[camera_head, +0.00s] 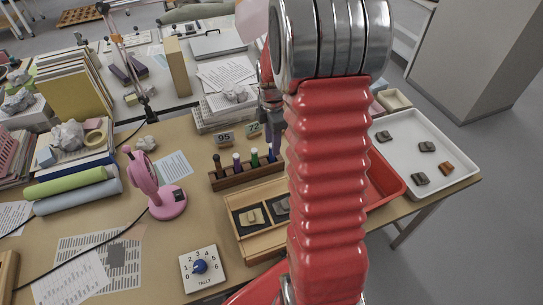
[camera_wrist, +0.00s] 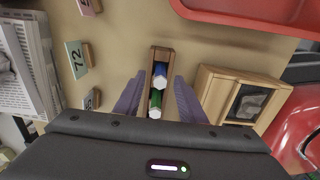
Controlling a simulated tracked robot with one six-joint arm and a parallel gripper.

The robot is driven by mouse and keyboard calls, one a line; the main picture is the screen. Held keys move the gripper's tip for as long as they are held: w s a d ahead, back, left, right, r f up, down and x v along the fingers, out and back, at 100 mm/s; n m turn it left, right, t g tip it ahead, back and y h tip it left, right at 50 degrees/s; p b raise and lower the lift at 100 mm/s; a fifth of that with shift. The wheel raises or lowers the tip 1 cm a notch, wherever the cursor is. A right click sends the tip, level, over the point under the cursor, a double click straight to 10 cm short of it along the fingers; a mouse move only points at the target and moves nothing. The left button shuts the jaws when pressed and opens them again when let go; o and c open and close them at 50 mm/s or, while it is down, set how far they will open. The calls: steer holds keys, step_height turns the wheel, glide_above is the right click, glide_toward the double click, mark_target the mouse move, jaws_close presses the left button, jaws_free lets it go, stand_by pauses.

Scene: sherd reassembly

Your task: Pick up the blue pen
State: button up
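The blue pen (camera_wrist: 160,70) stands upright in a wooden rack (camera_head: 247,175), at the rack's end by my gripper. The rack also shows in the wrist view (camera_wrist: 161,54). My gripper (camera_wrist: 159,80) is open above the rack, with one purple finger on each side of the blue pen and gaps between. In the head view my gripper (camera_head: 276,138) points down at the rack's right end, and my arm hides part of that area.
A wooden box (camera_head: 243,238) with dark-lined compartments lies in front of the rack. Number cards 95 (camera_head: 224,138) and 72 (camera_head: 253,129) stand behind it. A red tray (camera_head: 384,182) and a white tray (camera_head: 440,170) with sherds are to the right. A pink lamp-like object (camera_head: 166,203) stands left.

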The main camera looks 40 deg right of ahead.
mark_target(272, 157)
steer(key=shift+f, duration=2.6)
steer(key=shift+c, duration=0.3)
jaws_close()
